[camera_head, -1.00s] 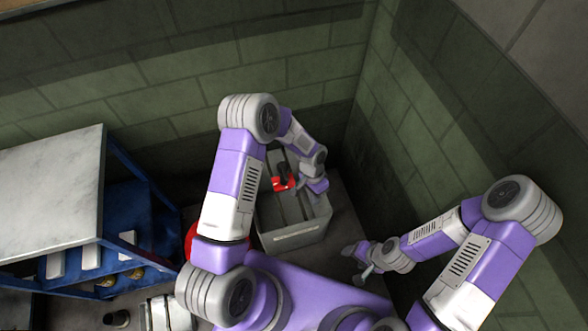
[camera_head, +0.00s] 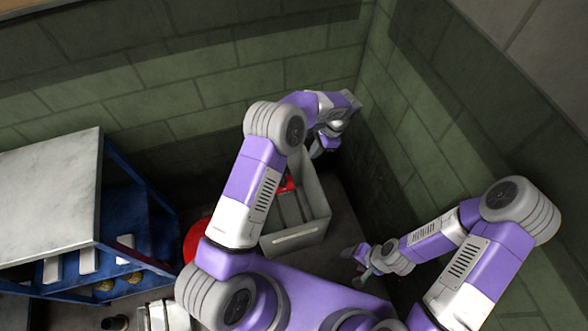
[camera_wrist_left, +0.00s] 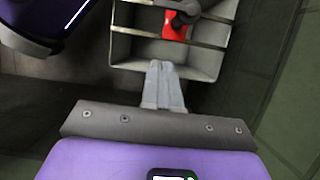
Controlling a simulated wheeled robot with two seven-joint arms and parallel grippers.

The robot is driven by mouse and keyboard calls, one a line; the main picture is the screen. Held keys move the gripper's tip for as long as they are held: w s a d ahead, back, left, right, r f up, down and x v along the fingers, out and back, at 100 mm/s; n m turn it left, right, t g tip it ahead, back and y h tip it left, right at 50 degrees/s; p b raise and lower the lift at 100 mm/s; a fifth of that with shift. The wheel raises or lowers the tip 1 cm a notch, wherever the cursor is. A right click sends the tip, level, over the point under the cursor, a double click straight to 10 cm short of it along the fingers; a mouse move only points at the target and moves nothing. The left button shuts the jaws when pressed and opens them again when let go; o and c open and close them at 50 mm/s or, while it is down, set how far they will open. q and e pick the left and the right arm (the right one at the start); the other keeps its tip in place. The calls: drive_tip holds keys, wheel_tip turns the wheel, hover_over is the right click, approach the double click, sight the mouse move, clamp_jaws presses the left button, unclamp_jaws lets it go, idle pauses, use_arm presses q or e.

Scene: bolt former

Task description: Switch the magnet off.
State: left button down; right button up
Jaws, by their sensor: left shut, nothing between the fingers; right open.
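A red block with a dark knob on it, which looks like the magnet and its switch, sits over the bars of a grey bin. In the head view the red part (camera_head: 288,185) is mostly hidden behind my left arm. In the left wrist view the red part (camera_wrist_left: 174,27) and the dark knob (camera_wrist_left: 184,12) are at the top edge, partly cut off. My left gripper (camera_head: 318,151) is shut and empty, beyond the bin's far end; its fingertips (camera_wrist_left: 160,66) show apart from the knob. My right gripper (camera_head: 357,264) is open, to the right of the bin.
The grey bin (camera_head: 298,241) stands on the floor near the wall corner. A blue rack with a pale top (camera_head: 50,195) is at the left, and a red round thing (camera_head: 196,240) lies beside the bin. Brick walls close off the back and right.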

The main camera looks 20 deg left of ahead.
use_arm(q)
drive_tip(key=s+a+f+b, duration=0.3)
drive_tip(key=a+f, duration=0.3)
drive_tip(key=f, duration=0.3)
drive_tip(key=shift+s, duration=0.85)
